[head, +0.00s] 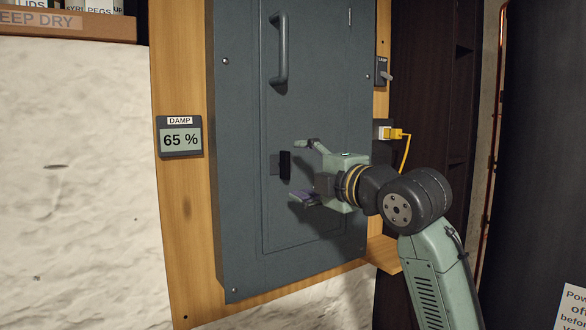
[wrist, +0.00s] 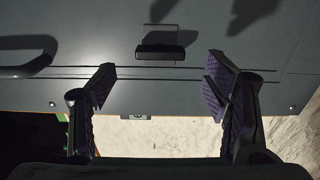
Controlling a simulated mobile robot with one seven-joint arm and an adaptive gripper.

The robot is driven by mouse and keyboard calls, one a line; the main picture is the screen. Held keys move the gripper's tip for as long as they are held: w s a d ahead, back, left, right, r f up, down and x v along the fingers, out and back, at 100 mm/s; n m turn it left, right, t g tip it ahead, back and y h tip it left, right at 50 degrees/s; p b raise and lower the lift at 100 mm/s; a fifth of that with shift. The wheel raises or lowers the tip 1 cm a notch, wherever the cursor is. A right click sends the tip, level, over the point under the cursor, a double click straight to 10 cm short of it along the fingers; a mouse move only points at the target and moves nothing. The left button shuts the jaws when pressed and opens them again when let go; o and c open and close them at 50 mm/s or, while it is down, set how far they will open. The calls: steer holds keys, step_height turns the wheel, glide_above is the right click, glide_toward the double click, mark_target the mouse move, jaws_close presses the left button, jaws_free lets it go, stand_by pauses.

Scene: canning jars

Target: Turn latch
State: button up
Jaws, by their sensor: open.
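The latch (head: 285,164) is a small black upright handle on a dark plate, at the left edge of the grey cabinet's door (head: 300,110). In the wrist view the latch (wrist: 165,51) shows as a black bar lying across the picture, just beyond the fingertips and between their lines. My gripper (head: 303,170) is open and empty, to the right of the latch in the head view, one finger higher and one lower. In the wrist view my gripper (wrist: 160,77) has its purple-padded fingers wide apart. No contact with the latch shows.
A grey pull handle (head: 280,48) stands out from the door above. A lamp switch (head: 383,72) and a yellow plug with cord (head: 396,134) are to the right. A damp display (head: 179,136) reading 65 % is on the wooden board at left. Space left of the latch is clear.

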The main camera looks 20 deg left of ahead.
steer(key=v, duration=0.7)
steer(key=shift+s, duration=0.1)
